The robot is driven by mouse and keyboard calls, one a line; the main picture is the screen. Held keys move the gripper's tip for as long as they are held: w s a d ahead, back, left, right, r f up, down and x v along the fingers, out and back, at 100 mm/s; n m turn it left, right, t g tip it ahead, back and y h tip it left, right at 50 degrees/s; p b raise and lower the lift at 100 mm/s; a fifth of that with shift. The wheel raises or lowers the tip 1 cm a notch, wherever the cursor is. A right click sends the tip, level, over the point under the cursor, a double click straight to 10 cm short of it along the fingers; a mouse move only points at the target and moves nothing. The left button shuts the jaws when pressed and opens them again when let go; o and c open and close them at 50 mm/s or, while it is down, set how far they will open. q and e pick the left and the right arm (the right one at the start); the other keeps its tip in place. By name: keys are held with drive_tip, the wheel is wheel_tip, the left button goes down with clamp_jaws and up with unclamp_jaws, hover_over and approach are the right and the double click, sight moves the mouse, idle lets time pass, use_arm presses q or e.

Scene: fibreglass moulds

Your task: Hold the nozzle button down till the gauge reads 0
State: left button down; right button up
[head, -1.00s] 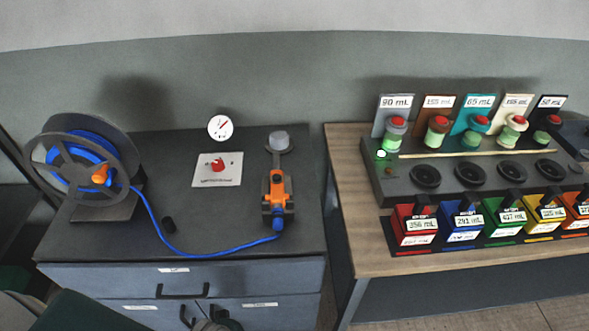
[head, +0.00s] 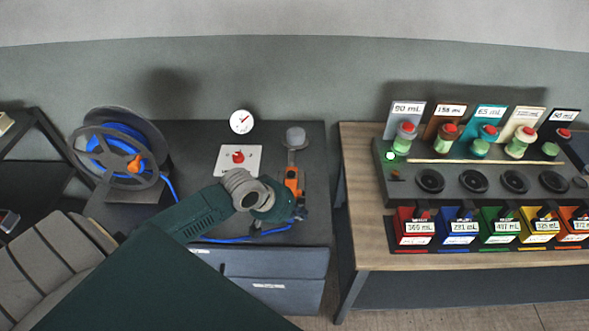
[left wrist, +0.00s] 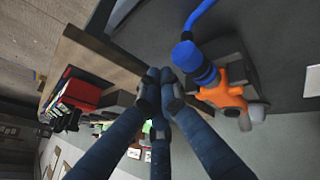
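The orange nozzle (head: 293,180) lies at the right of the dark cabinet top, partly hidden behind my left wrist and gripper. In the left wrist view the nozzle (left wrist: 222,95) is orange with a blue hose end and lies just right of the fingers, apart from their tips. I cannot make out its button. The round white gauge (head: 241,122) stands at the back with a red needle pointing up and right; its numbers are too small to read. My left gripper (head: 292,212) is beside the nozzle's hose end. Its fingertips (left wrist: 160,80) meet with nothing visible between them. My right gripper is out of view.
A reel (head: 121,150) of blue hose stands on the left, and its hose (head: 225,240) runs to the nozzle. A white plate (head: 226,168) with a red knob (head: 238,157) lies between. A wooden table (head: 362,190) with bottles and coloured bins stands right, across a narrow gap.

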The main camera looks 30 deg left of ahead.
use_arm(q)
drive_tip(key=w+a+r+n+t, duration=0.2)
drive_tip(key=w+a+r+n, duration=0.3)
drive_tip(key=w+a+r, duration=0.5)
wheel_tip(320, 180, up, 3)
drive_tip(key=shift+w+a+r+n+p, duration=0.1)
drive_tip(key=shift+w+a+n+p, duration=0.15)
drive_tip(key=shift+p, duration=0.2)
drive_tip(key=shift+s+d, duration=0.1)
drive_tip(key=b, duration=0.9)
hover_over(290, 175)
wheel_tip(290, 175, down, 7)
drive_tip(key=shift+f, duration=0.1)
drive_tip(key=shift+f+p, duration=0.25)
drive_tip(key=shift+p, duration=0.1)
drive_tip(key=shift+f, duration=0.6)
drive_tip(key=shift+f, duration=0.2)
